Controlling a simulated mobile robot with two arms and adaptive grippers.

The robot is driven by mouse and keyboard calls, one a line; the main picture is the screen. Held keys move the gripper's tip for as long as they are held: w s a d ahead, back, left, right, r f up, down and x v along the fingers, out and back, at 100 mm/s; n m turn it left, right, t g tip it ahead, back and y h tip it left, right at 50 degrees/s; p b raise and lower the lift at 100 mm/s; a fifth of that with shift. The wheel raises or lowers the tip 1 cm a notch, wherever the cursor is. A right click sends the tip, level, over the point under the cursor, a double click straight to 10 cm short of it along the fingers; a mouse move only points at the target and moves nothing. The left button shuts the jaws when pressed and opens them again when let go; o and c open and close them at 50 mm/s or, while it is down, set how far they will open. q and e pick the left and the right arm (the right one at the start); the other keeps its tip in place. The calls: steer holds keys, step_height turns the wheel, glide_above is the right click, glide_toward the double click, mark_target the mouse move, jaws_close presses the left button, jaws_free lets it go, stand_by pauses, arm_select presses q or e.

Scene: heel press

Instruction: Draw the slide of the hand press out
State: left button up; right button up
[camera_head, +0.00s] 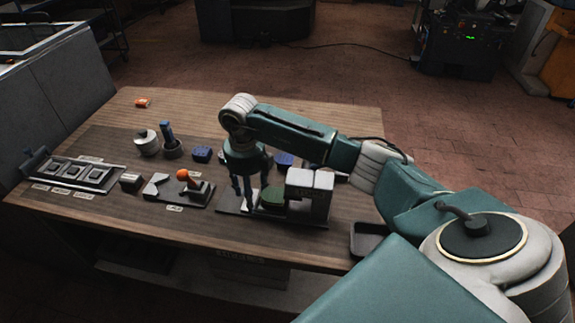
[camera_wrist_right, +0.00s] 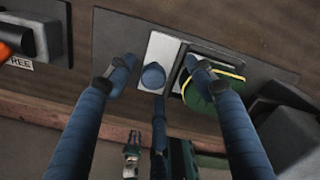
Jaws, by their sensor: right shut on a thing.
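The hand press (camera_head: 310,193) stands near the front edge of the table, a grey block on a dark base plate. A green pad (camera_head: 272,196) sits beside the block; it also shows in the right wrist view (camera_wrist_right: 196,98). The slide is a pale plate (camera_wrist_right: 160,48) with a rounded blue knob (camera_wrist_right: 153,77). My right gripper (camera_wrist_right: 160,66) reaches down over the press base from above, its two blue fingers on either side of the plate and knob. It is shut on the slide, though the contact itself is hard to see. My left gripper is not in view.
Left of the press is a dark fixture with an orange knob (camera_head: 183,175). A tray with several square parts (camera_head: 72,172) lies farther left. A dark bin (camera_head: 368,240) is at the front right.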

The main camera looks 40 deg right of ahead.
steer(key=shift+w+a+f+b, duration=0.1)
steer(key=shift+w+a+b, duration=0.5)
steer(key=shift+w, duration=0.25)
steer(key=shift+w+a+f+b, duration=0.1)
steer(key=shift+w+a+b, duration=0.4)
steer(key=shift+w, duration=0.35)
steer(key=shift+w+a+f+b, duration=0.1)
steer(key=shift+w+a+b, duration=0.5)
steer(key=shift+w, duration=0.25)
steer(key=o, duration=0.6)
steer(key=shift+w+a+r, duration=0.1)
steer(key=shift+o, duration=1.3)
steer(key=shift+w, duration=0.15)
steer(key=shift+a, duration=0.1)
steer(key=shift+r+p, duration=1.4)
steer(key=shift+r, duration=0.35)
